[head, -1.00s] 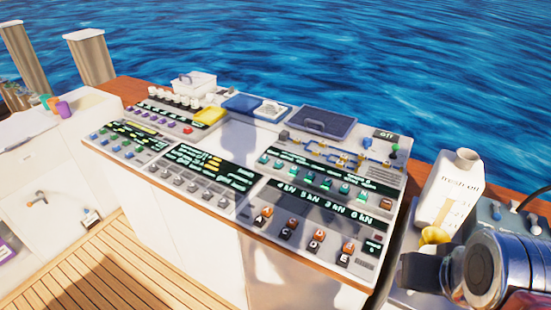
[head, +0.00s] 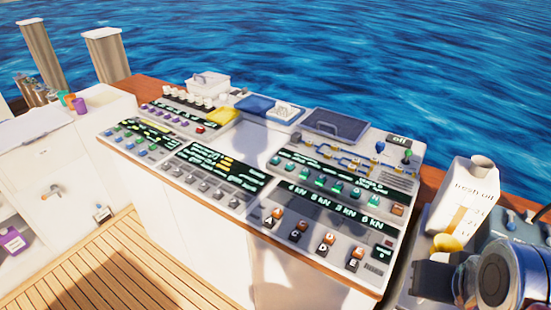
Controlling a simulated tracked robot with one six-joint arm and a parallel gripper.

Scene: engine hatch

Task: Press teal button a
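The control console (head: 262,141) stands in the middle of the head view. The leftmost teal button (head: 276,160) is at the upper left end of that row. The letters on the buttons are too small to read, so I cannot tell which one is a. Part of my arm shows at the bottom right, apart from the teal row. My gripper's fingers are not visible.
A white oil jug (head: 463,200) and a yellow funnel (head: 446,243) stand right of the console, close to my arm. Orange and black buttons (head: 325,243) sit below the teal row. A dark blue tray (head: 336,124) lies behind it. Water lies beyond.

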